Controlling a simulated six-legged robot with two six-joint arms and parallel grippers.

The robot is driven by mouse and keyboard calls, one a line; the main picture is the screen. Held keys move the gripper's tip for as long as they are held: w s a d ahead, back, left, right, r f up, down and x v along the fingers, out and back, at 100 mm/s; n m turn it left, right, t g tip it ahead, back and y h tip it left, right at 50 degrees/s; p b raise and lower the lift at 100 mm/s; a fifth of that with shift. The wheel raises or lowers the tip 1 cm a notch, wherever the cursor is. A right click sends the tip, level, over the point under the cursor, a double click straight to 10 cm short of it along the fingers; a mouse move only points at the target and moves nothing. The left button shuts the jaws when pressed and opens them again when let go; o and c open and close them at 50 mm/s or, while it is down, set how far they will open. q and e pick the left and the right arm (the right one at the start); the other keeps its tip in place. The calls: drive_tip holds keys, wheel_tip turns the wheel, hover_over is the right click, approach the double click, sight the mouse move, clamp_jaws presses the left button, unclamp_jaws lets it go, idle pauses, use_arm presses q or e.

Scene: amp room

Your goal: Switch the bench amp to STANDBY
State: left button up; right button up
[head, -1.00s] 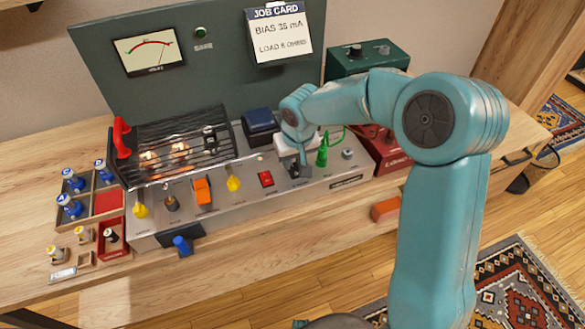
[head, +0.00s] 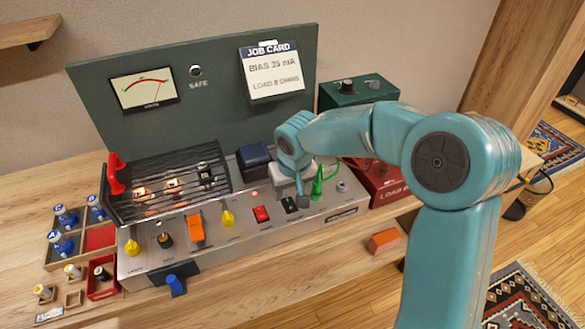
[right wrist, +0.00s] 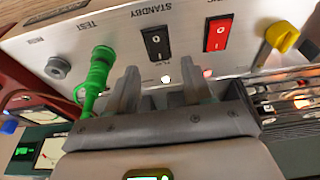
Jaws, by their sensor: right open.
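The bench amp (head: 330,222) stands on the wooden bench with its pale metal front panel facing me. A black rocker switch (head: 290,204) is on the panel, right of a red rocker switch (head: 261,214). In the right wrist view the black switch (right wrist: 156,42) is beside the upside-down word STANDBY; I cannot tell which side is pressed. My right gripper (head: 303,199) is close to the black switch, just right of it in the head view. In the right wrist view its two fingers (right wrist: 160,90) are apart with nothing between them. My left gripper is not in view.
A green plug (head: 318,184) stands right of the gripper, with a grey knob (head: 342,186) beyond it. Yellow knobs (head: 228,219) are further left. Glowing tubes sit behind a black grille (head: 160,180). A red box (head: 385,188) is at the right.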

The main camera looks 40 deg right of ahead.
sight(295, 217)
drive_tip(key=v, duration=1.3)
drive_tip(key=shift+r+p, duration=0.3)
drive_tip(key=shift+p, duration=0.1)
drive_tip(key=shift+s, duration=0.15)
